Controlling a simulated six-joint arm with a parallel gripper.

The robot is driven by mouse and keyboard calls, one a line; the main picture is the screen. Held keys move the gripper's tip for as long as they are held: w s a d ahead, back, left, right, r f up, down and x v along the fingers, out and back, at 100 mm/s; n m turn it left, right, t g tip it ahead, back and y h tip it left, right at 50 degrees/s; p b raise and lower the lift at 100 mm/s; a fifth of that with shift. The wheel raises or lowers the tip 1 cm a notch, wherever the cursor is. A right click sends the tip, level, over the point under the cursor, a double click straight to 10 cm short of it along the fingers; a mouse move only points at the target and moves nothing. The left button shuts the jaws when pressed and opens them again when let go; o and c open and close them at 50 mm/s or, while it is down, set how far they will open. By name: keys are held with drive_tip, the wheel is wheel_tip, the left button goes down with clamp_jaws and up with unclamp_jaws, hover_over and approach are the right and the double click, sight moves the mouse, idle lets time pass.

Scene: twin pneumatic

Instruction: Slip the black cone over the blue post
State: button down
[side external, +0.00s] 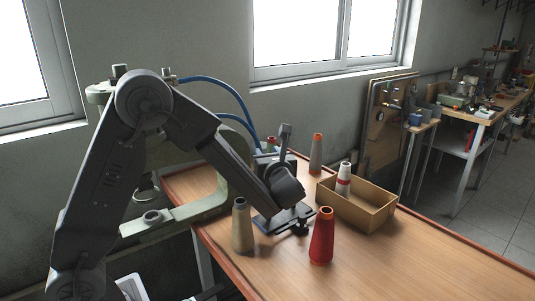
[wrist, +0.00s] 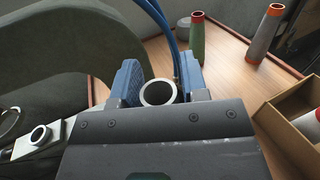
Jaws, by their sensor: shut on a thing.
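My gripper (wrist: 158,88) is shut on a cone, its blue fingers on either side of it. In the wrist view I see the held cone's (wrist: 157,92) pale round rim and dark opening; the gripper body hides its lower part. In the side view my gripper (side external: 284,218) is low over the table, between a tan cone and a red cone, and a small dark part shows under it. I cannot make out a blue post in either view.
The tan cone (side external: 242,226) and red cone (side external: 321,236) stand close by. A box (side external: 374,217) holds a red-and-white cone (side external: 343,180). A grey cone with an orange top (side external: 317,154) and a green cone (wrist: 197,40) stand farther back. A large pale metal frame (side external: 185,213) is at left.

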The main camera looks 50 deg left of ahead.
drive_tip(key=shift+f, duration=2.4)
drive_tip(key=c, duration=0.6)
unclamp_jaws()
drive_tip(key=shift+o, duration=0.2)
drive_tip(key=v, duration=1.4)
